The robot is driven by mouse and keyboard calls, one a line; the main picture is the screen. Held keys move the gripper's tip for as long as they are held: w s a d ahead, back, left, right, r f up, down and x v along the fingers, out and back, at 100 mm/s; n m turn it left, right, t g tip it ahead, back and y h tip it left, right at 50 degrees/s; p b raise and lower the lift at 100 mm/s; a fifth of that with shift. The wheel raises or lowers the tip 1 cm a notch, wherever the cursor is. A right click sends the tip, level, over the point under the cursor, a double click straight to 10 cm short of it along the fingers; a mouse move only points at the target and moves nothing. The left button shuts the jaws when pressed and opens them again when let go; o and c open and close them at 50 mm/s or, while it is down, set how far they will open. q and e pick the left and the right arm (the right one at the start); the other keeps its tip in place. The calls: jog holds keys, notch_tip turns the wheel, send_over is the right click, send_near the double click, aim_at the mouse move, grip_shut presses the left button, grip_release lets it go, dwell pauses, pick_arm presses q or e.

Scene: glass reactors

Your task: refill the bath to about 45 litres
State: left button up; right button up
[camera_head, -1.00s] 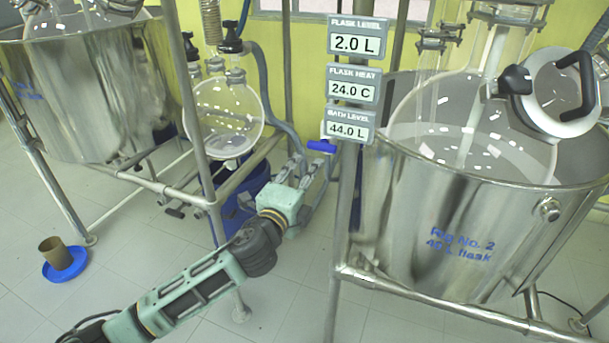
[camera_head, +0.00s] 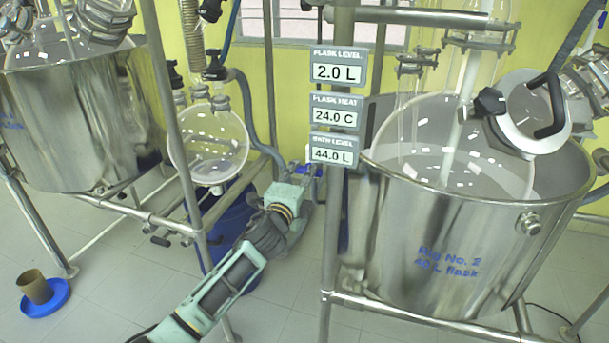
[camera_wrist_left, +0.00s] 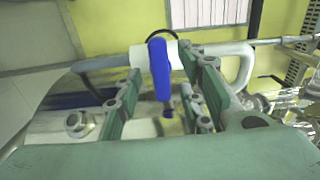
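The bath is the steel vessel (camera_head: 400,225) marked Rig No. 2, with a glass flask (camera_head: 400,140) inside. Its bath level sign (camera_head: 332,150) reads 44.0 L. The signs above read flask level 2.0 L and flask heat 24.0 C. My left gripper (camera_head: 302,178) is beside the post, left of the bath, at a blue valve handle (camera_head: 305,169) it partly hides. In the left wrist view, its fingers (camera_wrist_left: 163,100) stand apart, with the blue handle (camera_wrist_left: 158,68) between them near the tips and a white pipe behind. I cannot tell whether they touch it. My right gripper is not in view.
A steel post (camera_head: 331,225) stands between my left gripper and the bath. A second steel vessel (camera_head: 85,120) and a round glass flask (camera_head: 208,145) are at the left. A brown cup (camera_head: 35,287) stands on a blue dish on the floor.

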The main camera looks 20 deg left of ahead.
pick_arm(q)
jog(key=shift+w, duration=0.55)
grip_shut()
